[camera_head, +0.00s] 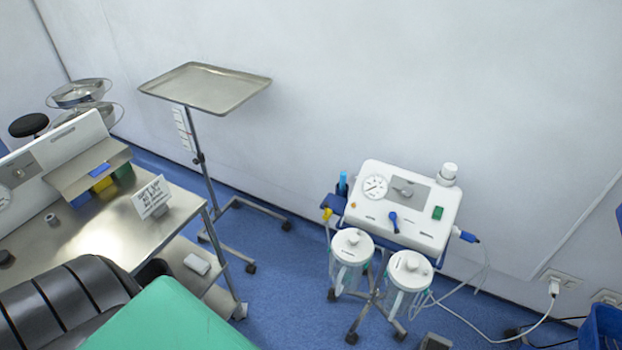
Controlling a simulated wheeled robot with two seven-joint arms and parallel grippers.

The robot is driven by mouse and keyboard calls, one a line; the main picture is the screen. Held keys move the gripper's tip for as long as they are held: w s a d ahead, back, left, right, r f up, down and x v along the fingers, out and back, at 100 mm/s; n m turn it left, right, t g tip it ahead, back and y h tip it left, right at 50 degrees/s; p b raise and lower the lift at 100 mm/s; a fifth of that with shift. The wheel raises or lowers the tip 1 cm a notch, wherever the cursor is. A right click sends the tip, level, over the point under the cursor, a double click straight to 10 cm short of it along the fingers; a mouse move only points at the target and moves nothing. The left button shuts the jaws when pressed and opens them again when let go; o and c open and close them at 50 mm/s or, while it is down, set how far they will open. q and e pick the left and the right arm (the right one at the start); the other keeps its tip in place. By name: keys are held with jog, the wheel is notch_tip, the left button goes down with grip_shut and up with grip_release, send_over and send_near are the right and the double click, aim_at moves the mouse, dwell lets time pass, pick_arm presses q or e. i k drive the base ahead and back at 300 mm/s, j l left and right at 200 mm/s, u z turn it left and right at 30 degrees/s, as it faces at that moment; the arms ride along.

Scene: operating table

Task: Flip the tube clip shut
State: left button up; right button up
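A white suction unit (420,222) with a dial, a dark blue lever and a green switch stands on a wheeled stand near the wall. Two clear jars with white lids, a left jar (351,243) and a right jar (410,268), hang at its front. A small yellow piece (327,214) sits at its left side, and a blue fitting (467,236) sticks out at its right. I cannot tell which part is the tube clip, or whether it is open or shut. Neither of my grippers is in view.
A steel tray (206,88) stands on a wheeled pole at the back. A steel table (95,238) with a printed sign (152,196) is at left. A green surface (165,322) fills the lower left. A cable (528,331) runs to the wall socket. Blue floor lies between.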

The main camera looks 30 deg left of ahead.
aim_at(328, 213)
jog(key=u, duration=1)
